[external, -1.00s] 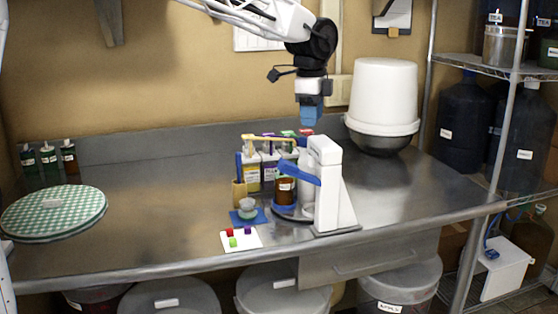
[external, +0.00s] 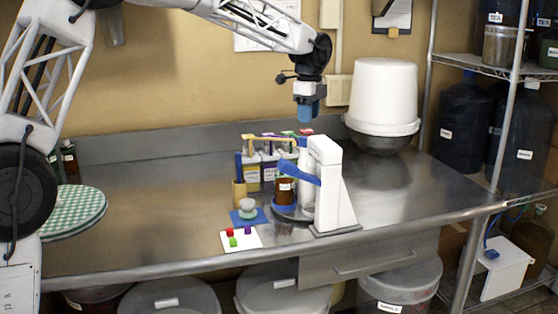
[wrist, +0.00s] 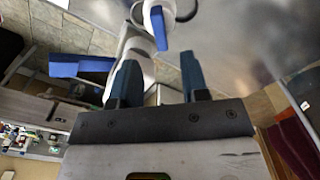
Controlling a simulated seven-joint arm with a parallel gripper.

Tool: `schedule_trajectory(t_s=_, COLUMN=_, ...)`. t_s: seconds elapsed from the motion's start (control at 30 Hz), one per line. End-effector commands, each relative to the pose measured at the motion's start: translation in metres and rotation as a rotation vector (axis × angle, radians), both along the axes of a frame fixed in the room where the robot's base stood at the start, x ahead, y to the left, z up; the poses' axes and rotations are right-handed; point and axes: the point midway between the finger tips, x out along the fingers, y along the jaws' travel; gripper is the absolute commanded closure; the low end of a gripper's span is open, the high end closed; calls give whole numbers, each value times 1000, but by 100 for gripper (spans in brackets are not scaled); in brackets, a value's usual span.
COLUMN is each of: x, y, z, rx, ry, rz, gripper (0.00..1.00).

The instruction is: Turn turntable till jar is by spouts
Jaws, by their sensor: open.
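My gripper (external: 305,115) hangs above the cartons and stand, touching nothing. Its two blue fingers also show apart and empty in the wrist view (wrist: 158,82). The jar is not clear there.
A brown holder (external: 239,194), a small bowl on a blue mat (external: 262,217) and a white card (external: 241,238) with coloured blocks lie left of the turntable.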

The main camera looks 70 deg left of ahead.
Motion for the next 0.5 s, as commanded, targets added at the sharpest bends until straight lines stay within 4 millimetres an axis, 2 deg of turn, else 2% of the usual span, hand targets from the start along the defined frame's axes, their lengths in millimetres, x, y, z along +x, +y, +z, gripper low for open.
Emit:
schedule_trajectory(t_s=0.27, x=0, y=0, z=-6, rx=0, ry=0, rz=0, gripper=58)
schedule_trajectory(t_s=0.5, x=0, y=-1, z=-27, rx=-1, ry=1, rz=1, gripper=58)
